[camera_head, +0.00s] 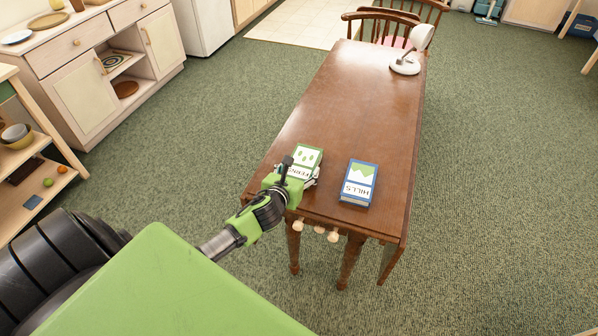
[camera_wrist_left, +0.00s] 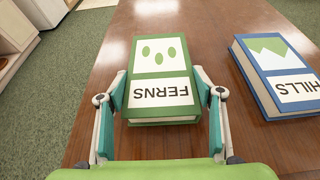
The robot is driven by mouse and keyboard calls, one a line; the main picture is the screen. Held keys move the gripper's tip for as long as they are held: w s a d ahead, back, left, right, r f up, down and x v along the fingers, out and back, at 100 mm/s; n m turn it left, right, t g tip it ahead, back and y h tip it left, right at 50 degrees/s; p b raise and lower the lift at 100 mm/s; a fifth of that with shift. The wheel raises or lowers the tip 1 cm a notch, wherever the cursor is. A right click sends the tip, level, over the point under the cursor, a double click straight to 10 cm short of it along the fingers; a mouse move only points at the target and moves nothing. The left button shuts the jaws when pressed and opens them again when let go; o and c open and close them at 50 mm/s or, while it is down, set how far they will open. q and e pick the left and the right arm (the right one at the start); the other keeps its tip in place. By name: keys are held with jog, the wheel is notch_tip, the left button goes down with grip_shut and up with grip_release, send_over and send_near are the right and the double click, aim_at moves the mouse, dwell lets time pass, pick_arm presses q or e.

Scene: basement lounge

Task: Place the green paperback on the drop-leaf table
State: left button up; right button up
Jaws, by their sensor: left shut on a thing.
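The green paperback, labelled FERNS (camera_wrist_left: 160,70), lies flat at the near end of the brown drop-leaf table (camera_head: 345,105). It also shows in the head view (camera_head: 308,157), partly hidden by my gripper. My left gripper (camera_head: 298,176) is at the book's near end, with one finger on each side of it. In the left wrist view the fingers (camera_wrist_left: 163,108) are shut on the book's two long sides. The book appears to rest on the tabletop, or very close to it. My right gripper is not in view.
A blue book labelled HILLS (camera_head: 359,183) lies just right of the green one. A white lamp (camera_head: 405,65) stands at the table's far end, with wooden chairs (camera_head: 385,25) behind. The middle of the tabletop is clear. A cabinet (camera_head: 105,70) and shelf stand at left.

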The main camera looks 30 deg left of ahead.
pick_arm(q)
jog(key=shift+f, duration=0.25)
jog(key=shift+f, duration=0.15)
jog(key=o, duration=1.2)
jog(key=shift+r, duration=0.2)
jog(key=shift+s, duration=0.4)
jog(key=v, duration=1.1)
jog(key=shift+s+d+r, duration=0.1)
jog(key=shift+s, duration=0.05)
